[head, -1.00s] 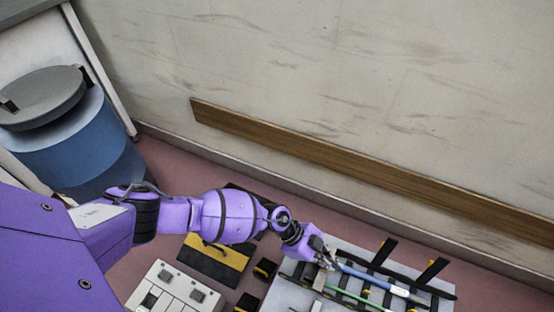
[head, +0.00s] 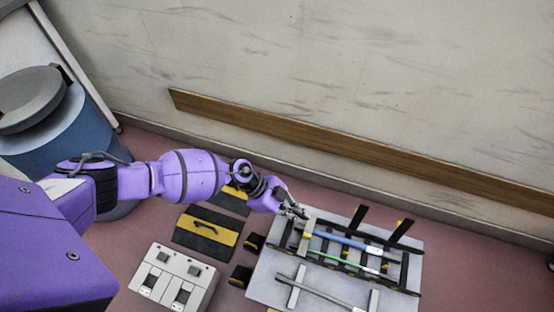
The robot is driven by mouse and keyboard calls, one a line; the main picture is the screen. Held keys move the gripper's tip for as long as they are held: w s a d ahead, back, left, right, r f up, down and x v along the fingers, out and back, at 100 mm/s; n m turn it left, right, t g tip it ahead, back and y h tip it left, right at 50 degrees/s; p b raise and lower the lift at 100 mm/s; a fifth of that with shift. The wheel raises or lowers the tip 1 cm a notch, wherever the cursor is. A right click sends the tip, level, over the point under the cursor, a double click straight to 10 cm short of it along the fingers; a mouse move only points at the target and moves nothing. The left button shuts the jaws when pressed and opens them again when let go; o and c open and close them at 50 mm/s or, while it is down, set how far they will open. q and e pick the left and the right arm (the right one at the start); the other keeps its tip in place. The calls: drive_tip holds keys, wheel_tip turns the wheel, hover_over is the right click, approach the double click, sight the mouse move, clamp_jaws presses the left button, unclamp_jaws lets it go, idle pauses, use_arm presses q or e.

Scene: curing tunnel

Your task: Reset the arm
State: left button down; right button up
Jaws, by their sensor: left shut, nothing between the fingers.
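My left arm, purple, comes in from the left and reaches to the middle of the head view. Its gripper (head: 294,212) is shut and empty, at the upper left corner of a grey board (head: 264,284). On the board stands a black rack (head: 400,274) with yellow-tipped posts. A blue rod (head: 345,241) and a green rod (head: 345,262) lie across the rack, with the gripper just beyond their left ends. I cannot tell whether the gripper touches the rack. My right gripper is not in view.
A white switch box (head: 172,277) and a black-and-yellow panel with a handle (head: 209,233) lie left of the board. Small black blocks (head: 241,276) sit between them. A grey rod (head: 325,293) lies nearer me. A blue drum (head: 60,140) stands at left. A wall with a wooden rail (head: 330,138) closes the back.

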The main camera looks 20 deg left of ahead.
use_arm(q)
drive_tip(key=v, duration=0.3)
drive_tip(key=shift+w+d+r, duration=0.1)
drive_tip(key=shift+w+r, duration=0.05)
drive_tip(key=shift+r, duration=0.1)
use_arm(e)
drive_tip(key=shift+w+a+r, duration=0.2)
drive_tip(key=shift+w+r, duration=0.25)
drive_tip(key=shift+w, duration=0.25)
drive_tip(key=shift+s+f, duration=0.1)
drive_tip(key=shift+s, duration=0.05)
